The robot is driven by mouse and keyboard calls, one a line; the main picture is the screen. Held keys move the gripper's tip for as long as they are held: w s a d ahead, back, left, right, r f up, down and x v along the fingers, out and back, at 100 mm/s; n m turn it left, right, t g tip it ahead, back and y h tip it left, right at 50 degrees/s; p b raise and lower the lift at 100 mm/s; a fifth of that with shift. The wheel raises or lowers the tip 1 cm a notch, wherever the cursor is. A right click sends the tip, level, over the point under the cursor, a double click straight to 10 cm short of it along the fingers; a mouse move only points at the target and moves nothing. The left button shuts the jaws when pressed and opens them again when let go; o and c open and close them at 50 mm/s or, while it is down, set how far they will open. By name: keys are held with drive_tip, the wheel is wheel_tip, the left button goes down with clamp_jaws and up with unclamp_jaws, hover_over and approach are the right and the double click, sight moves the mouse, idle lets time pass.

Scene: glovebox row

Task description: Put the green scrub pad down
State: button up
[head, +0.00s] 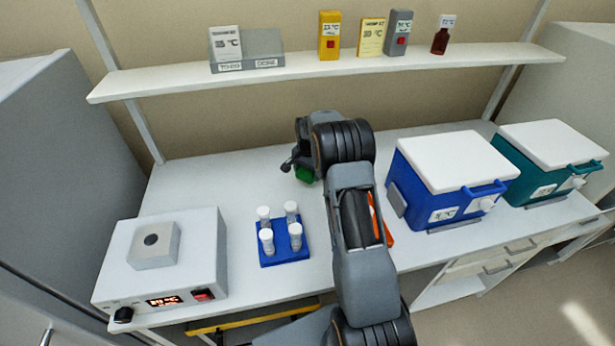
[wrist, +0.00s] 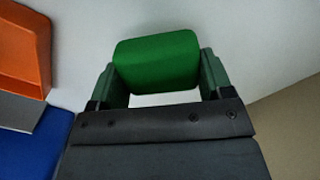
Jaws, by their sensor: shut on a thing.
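The green scrub pad (wrist: 157,62) is held between the two fingers of my gripper (wrist: 158,80) in the wrist view. The pad spans the gap between the fingers, and white bench surface shows behind it. In the head view the pad (head: 305,174) shows as a small green patch below the end of my gripper (head: 300,168), over the back part of the white bench (head: 235,180). My arm hides part of the gripper there. I cannot tell whether the pad touches the bench.
A blue rack (head: 284,249) with several white-capped tubes and a white heater box (head: 165,265) stand at the left. A blue cooler (head: 440,190) and a teal cooler (head: 545,165) stand at the right. An orange thing (head: 386,232) lies beside my arm. A shelf (head: 340,68) crosses behind.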

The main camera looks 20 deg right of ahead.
sight(308, 177)
drive_tip(key=shift+f+p, duration=0.5)
drive_tip(key=shift+f, duration=1.05)
drive_tip(key=shift+f, duration=0.2)
drive_tip(key=o, duration=1)
drive_tip(key=shift+c, duration=0.2)
wheel_tip(308, 177, up, 12)
drive_tip(key=b, duration=0.2)
drive_tip(key=shift+a+r+b, duration=0.1)
drive_tip(key=shift+r+b, duration=0.1)
drive_tip(key=shift+b, duration=0.1)
drive_tip(key=s+a+r+n+t, duration=0.1)
drive_tip(key=s+a+r+n, duration=0.25)
drive_tip(key=s+r, duration=0.35)
drive_tip(key=s+a+r+n+t, duration=0.25)
drive_tip(key=s+a+r, duration=0.2)
drive_tip(key=s, duration=0.45)
drive_tip(key=s+a+f+n, duration=0.1)
drive_tip(key=s+a+n, duration=0.1)
drive_tip(key=s, duration=0.4)
drive_tip(key=s+a+f+n, duration=0.1)
drive_tip(key=s+a+n, duration=0.1)
drive_tip(key=s, duration=0.5)
drive_tip(key=shift+a+f+n+t, duration=0.2)
drive_tip(key=shift+f+n+t, duration=0.2)
drive_tip(key=shift+n, duration=0.2)
